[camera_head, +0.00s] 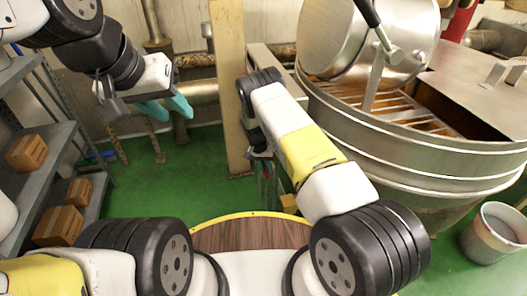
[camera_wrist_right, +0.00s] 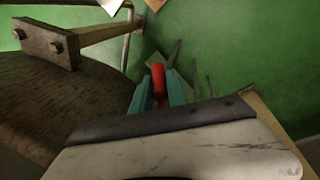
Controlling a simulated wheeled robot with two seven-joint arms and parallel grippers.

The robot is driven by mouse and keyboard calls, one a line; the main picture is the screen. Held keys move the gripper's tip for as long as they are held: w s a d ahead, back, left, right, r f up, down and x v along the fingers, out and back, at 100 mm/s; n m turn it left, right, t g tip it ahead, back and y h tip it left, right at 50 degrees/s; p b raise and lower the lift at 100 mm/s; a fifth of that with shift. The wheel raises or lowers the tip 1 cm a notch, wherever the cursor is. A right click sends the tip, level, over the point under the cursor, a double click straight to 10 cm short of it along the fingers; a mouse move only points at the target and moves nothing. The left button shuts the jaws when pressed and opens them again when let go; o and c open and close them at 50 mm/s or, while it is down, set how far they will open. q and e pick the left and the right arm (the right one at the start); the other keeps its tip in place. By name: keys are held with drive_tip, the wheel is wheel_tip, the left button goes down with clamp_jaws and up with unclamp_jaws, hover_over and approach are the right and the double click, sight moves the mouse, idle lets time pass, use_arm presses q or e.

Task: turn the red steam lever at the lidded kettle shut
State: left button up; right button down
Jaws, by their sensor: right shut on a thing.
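The steel kettle (camera_head: 430,165) stands at the right of the head view, with a round shiny lid (camera_head: 345,40) tilted up over its slatted top. The red lever (camera_wrist_right: 158,80) shows in the right wrist view between the two teal fingers of my right gripper (camera_wrist_right: 160,95), which is shut on it. In the head view my right forearm mostly hides that gripper and the lever, beside the kettle's left side. My left gripper (camera_head: 166,108) is at the upper left of the head view, its teal fingers apart and empty, far from the kettle.
A grey shelf (camera_head: 40,190) with several cardboard boxes (camera_head: 27,152) stands at the left. A cream post (camera_head: 232,90) rises behind my right arm, with pipes (camera_head: 205,92) along the wall. A grey bucket (camera_head: 494,232) stands at the lower right. Green floor lies open between shelf and post.

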drive_tip(key=shift+s+r+g, duration=0.3)
drive_tip(key=shift+s+g, duration=0.2)
drive_tip(key=shift+g, duration=0.5)
drive_tip(key=c, duration=1.3)
unclamp_jaws()
drive_tip(key=shift+r, duration=0.1)
drive_tip(key=v, duration=0.7)
drive_tip(key=shift+a+r, duration=0.2)
drive_tip(key=shift+r, duration=0.1)
